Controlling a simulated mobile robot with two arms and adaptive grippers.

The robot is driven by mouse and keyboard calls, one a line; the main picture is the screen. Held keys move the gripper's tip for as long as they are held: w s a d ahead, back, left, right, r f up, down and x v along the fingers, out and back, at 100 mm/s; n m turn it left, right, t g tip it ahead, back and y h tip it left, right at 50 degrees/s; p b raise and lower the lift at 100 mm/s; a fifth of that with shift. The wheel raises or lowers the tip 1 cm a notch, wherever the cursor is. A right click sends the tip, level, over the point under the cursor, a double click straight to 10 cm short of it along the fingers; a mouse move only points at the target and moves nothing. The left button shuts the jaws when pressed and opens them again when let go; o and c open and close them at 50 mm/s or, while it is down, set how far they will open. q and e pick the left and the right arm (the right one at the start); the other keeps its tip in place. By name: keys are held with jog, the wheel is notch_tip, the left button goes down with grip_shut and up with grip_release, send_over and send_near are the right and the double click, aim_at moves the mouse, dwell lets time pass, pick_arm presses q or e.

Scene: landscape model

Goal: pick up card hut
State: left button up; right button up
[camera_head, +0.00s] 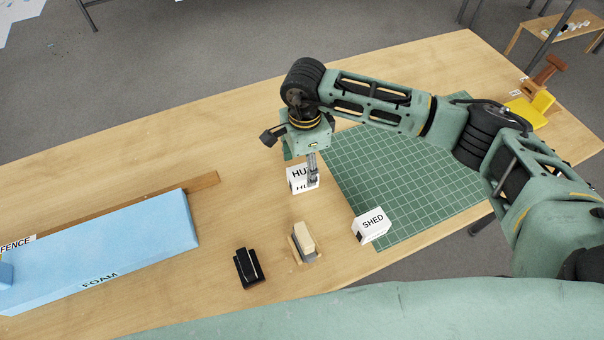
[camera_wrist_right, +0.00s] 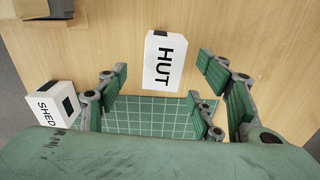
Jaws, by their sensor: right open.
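The card hut (camera_head: 297,178) is a small white block lettered HUT, standing on the wooden table just left of the green cutting mat. In the right wrist view the hut (camera_wrist_right: 165,60) lies ahead of the fingers, near the middle between them. My right gripper (camera_head: 312,182) is above and close beside the hut, pointing down, and partly hides it. In the right wrist view my right gripper (camera_wrist_right: 160,98) is open, with nothing between its fingers. I cannot tell whether a finger touches the hut. My left gripper is not in view.
A white SHED block (camera_head: 371,226) stands on the near left corner of the green cutting mat (camera_head: 400,170). A wood-and-grey block (camera_head: 304,240) and a black item (camera_head: 247,267) sit nearer. Blue foam (camera_head: 110,250) lies left. The far left table is clear.

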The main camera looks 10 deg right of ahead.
aim_at(302, 172)
jog(key=f+p, duration=0.1)
jog(key=f, duration=0.1)
jog(key=f+p, duration=0.1)
jog(key=f, duration=0.2)
jog(key=shift+w+a+f, duration=0.15)
jog(key=shift+a+f, duration=0.05)
jog(key=shift+f, duration=0.35)
jog(key=shift+c, duration=0.5)
jog(key=c, duration=0.9)
